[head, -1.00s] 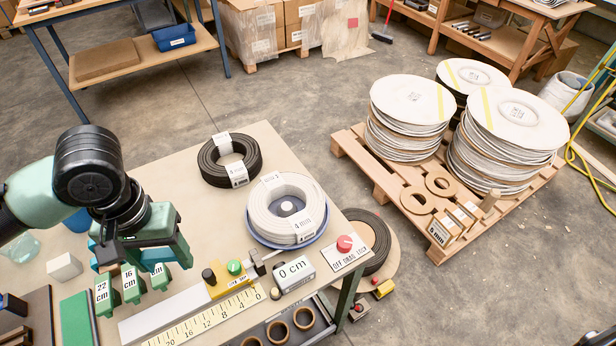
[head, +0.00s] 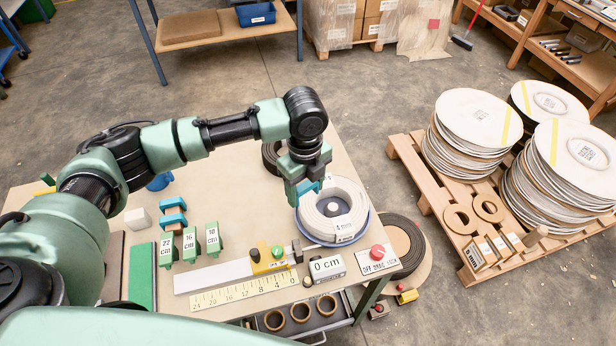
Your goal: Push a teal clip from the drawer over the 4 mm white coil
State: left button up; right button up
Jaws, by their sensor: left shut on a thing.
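The 4 mm white coil (head: 350,222) sits on a blue round base on the table, its label facing the front. My left gripper (head: 304,188) is over the coil's left rim, pointing down and shut on a teal clip (head: 313,187). The fingers hide part of the clip, and I cannot tell whether it touches the coil. The open drawer (head: 343,300) under the front edge shows several brown rings. My right gripper is not in view.
A black coil (head: 269,157) is partly hidden behind my left arm. A pallet of reels (head: 470,250) is at right.

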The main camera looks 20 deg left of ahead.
aim_at(308, 208)
pick_arm(q)
jog(key=m, duration=0.1)
jog(key=w+m, duration=0.1)
jog(key=m+p, duration=0.1)
jog(key=m, duration=0.1)
jog(key=shift+w+f, duration=0.25)
jog(key=shift+f, duration=0.1)
notch_tip(308, 208, down, 5)
jog(key=b, duration=0.5)
jog(key=shift+b, duration=0.3)
jog(key=shift+f, duration=0.4)
jog(key=shift+p, duration=1.05)
jog(key=shift+f+b, duration=0.95)
jog(key=shift+f, duration=1.15)
dwell(1.8)
jog(key=o, duration=1.4)
jog(key=shift+o, duration=0.4)
